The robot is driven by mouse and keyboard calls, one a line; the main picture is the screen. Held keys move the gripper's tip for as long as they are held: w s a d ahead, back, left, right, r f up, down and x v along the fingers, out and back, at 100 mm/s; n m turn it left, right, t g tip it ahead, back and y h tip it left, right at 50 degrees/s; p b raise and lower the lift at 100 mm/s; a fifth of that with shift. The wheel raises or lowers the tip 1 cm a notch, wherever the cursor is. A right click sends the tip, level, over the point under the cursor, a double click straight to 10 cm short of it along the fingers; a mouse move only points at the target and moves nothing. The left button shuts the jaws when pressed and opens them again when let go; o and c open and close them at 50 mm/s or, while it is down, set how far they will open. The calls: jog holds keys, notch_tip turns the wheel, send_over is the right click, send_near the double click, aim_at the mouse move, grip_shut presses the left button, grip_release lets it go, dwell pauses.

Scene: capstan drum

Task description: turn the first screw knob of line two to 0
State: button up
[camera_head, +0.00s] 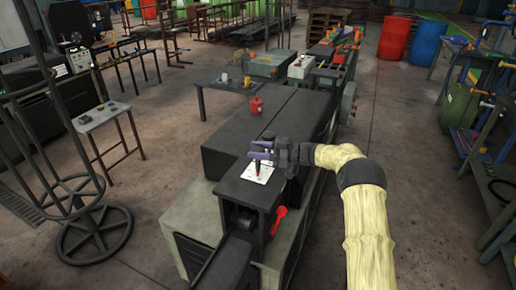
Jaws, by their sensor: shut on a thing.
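A white panel (251,173) lies on the dark top of the near end of the long machine. A small dark knob or lever with a bit of red (258,170) stands up from the panel. My gripper (260,150), with purple fingers, reaches in from the right and is shut at the upper part of this knob. The contact itself is too small to see clearly. Markings on the panel and the knob's setting cannot be read. I cannot tell which line the knob belongs to.
A red handle (279,217) sticks out of the machine's side below the panel. A red can-like object (256,105) stands on the black cover (271,121) behind. A round-based metal stand (93,235) is at the left. Floor on the right is clear.

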jog(key=shift+r+n+g, duration=0.15)
jog(key=shift+n+g, duration=0.75)
jog(key=shift+g, duration=0.4)
jog(key=o, duration=1)
jog(key=shift+c, duration=0.2)
jog(key=shift+d, duration=0.5)
jog(key=w+d+b, duration=0.1)
jog(key=d+b, duration=0.1)
jog(key=d, duration=1.4)
jog(key=shift+d, duration=0.15)
